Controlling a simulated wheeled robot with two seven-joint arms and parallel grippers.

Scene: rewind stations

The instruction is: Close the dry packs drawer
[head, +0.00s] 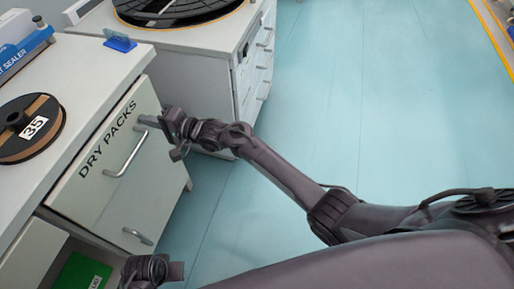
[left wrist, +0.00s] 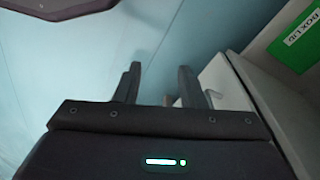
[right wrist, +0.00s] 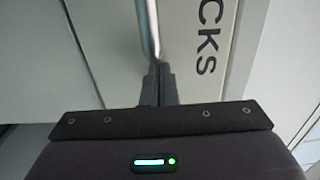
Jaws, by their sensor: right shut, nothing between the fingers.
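The dry packs drawer (head: 98,186) has a white front with black lettering and a metal bar handle (head: 127,154). Its front looks close to the cabinet face; I cannot tell whether a small gap remains. My right gripper (head: 143,121) is at the upper right part of this front, beside the handle's upper end. In the right wrist view, its fingers (right wrist: 158,85) are together and empty, pointing at the front beside the handle (right wrist: 148,30) and the lettering. My left gripper (head: 165,270) is low at the bottom of the head view. In the left wrist view, its fingers (left wrist: 156,84) are apart and empty.
A reel marked 35 (head: 28,128) and a sealer box (head: 22,42) stand on the counter. Another cabinet (head: 195,85) stands behind. The blue floor (head: 360,110) is clear at right.

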